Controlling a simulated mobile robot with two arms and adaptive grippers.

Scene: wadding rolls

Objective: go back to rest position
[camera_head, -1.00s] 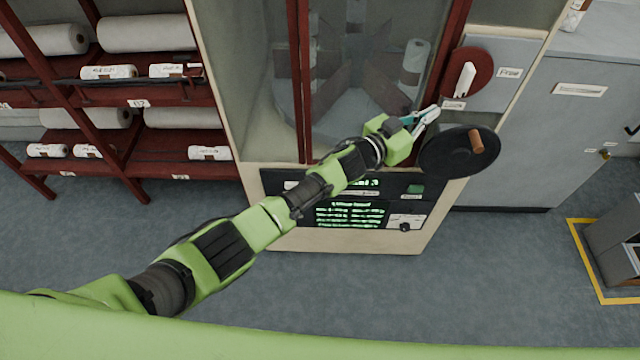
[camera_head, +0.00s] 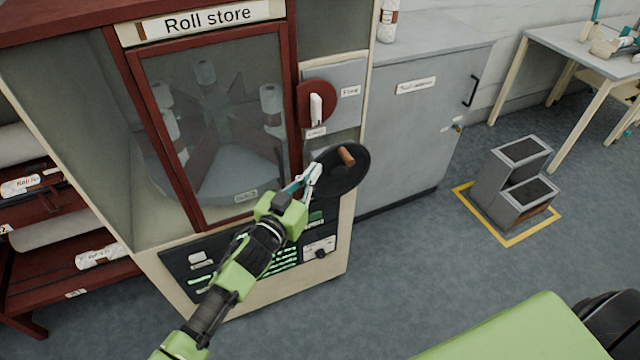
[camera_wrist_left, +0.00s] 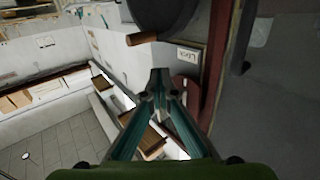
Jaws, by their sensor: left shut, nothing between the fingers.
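My left gripper (camera_head: 309,183) is shut and empty in the head view, in front of the roll store cabinet (camera_head: 234,264). Its fingertips are close to the black handwheel (camera_head: 336,178) with a brown knob (camera_head: 346,156); I cannot tell whether they touch. In the left wrist view the closed fingers of the left gripper (camera_wrist_left: 159,78) point up the picture, with the handwheel (camera_wrist_left: 160,14) and its knob (camera_wrist_left: 142,38) beyond the tips. My right gripper is in neither view.
A red disc with a white lever (camera_head: 316,109) is above the handwheel. A grey cabinet (camera_head: 411,130) stands to the right. A grey step stool (camera_head: 514,180) sits inside a yellow floor outline. Shelves with white rolls (camera_head: 98,257) are at the left. Open floor (camera_head: 400,265) lies in front.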

